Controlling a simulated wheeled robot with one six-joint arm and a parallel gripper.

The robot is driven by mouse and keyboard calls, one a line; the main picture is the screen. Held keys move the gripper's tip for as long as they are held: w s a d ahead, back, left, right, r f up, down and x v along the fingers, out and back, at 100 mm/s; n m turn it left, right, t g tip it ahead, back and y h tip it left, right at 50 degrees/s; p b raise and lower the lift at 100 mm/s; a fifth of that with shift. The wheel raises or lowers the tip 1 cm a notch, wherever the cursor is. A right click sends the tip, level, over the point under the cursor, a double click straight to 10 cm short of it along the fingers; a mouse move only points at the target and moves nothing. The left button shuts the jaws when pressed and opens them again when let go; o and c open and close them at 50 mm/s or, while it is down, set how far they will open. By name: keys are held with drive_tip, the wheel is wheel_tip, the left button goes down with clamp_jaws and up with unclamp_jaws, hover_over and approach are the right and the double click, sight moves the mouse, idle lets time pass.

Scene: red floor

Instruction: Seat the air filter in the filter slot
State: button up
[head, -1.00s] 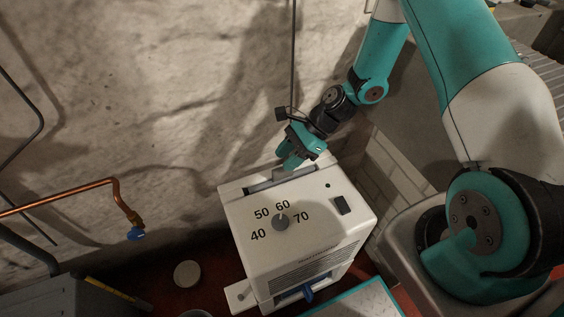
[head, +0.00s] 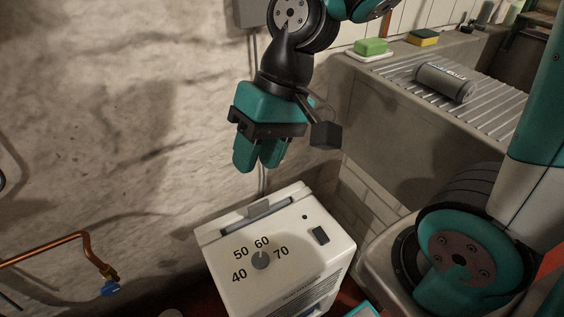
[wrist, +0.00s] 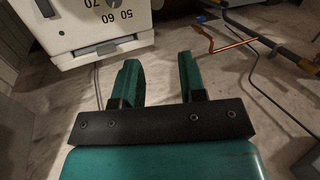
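A white machine with a numbered dial (head: 275,250) stands at the lower middle of the head view. A grey tab (head: 259,208) shows at the slot along its top back edge. It looks like the top of the air filter; the rest is hidden inside, and I cannot tell how deep it sits. The tab also shows at the top left of the wrist view (wrist: 45,8), on the machine (wrist: 95,38). My gripper (head: 260,160) is above and behind the machine, apart from the tab. In the wrist view its two fingers (wrist: 160,78) are spread with nothing between them.
A rough stone wall (head: 110,130) rises close behind the machine. A copper pipe with a blue tap (head: 110,287) is at left. A ribbed counter (head: 405,75) at right bears a grey cylinder (head: 443,82), green soap (head: 371,46) and a sponge (head: 423,37).

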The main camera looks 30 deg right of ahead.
drive_tip(key=s+r+n, duration=0.3)
drive_tip(key=s+n, duration=0.2)
drive_tip(key=s, duration=0.1)
drive_tip(key=shift+s+t+h, duration=0.3)
drive_tip(key=shift+h, duration=0.1)
drive_tip(key=shift+r, duration=0.2)
wheel_tip(320, 180, up, 16)
drive_tip(key=p, duration=1.6)
drive_tip(key=shift+r, duration=0.1)
